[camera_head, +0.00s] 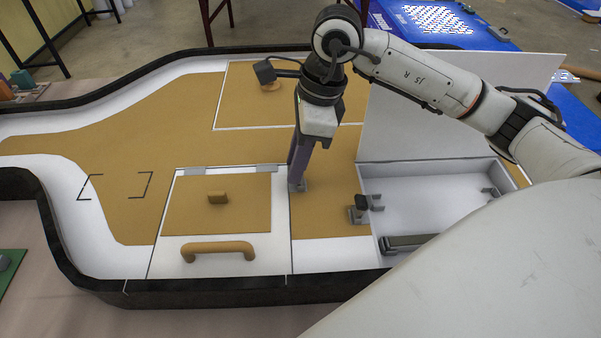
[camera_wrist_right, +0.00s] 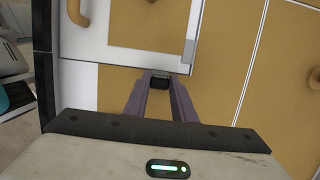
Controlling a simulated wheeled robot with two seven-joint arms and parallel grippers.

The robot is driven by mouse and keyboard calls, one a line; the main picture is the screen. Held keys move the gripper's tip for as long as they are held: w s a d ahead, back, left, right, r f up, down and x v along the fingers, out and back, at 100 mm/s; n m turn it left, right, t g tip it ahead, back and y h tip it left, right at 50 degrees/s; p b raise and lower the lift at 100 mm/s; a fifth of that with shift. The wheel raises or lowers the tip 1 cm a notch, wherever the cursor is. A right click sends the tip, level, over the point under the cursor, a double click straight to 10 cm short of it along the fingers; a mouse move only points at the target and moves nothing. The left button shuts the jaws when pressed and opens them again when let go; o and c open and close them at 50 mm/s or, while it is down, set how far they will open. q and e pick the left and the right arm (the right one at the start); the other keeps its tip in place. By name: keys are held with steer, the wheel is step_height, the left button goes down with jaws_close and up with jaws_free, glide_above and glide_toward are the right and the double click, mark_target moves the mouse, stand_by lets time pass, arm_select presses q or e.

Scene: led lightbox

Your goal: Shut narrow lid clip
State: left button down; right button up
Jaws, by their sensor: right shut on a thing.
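The narrow lid (camera_head: 270,242) lies closed at the front centre, with a tan panel, a small knob (camera_head: 218,197) and a curved handle (camera_head: 217,250). My right gripper (camera_head: 297,182) points down just beside the lid's right edge. In the right wrist view, its purple-grey fingers (camera_wrist_right: 160,84) are shut on a small dark clip (camera_wrist_right: 160,82) next to the lid's edge. The fingers hide most of this clip, so I cannot tell whether it overlaps the lid. My left gripper is not in view.
To the right, an open white box (camera_head: 430,205) has its wide lid (camera_head: 455,115) raised behind it. Another clip (camera_head: 360,207) with a black knob stands at the box's left edge. A dark rim (camera_head: 90,275) borders the board. The tan surface at left is clear.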

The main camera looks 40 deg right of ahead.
steer(key=shift+w+a, duration=0.1)
steer(key=shift+a, duration=0.1)
steer(key=shift+c, duration=0.2)
steer(key=shift+w+a+f, duration=0.15)
steer(key=shift+a, duration=0.15)
steer(key=shift+w+a, duration=0.1)
steer(key=shift+w+a+f+b, duration=0.2)
steer(key=shift+a+f+b, duration=0.15)
steer(key=shift+a+b, duration=0.15)
steer(key=shift+d, duration=0.1)
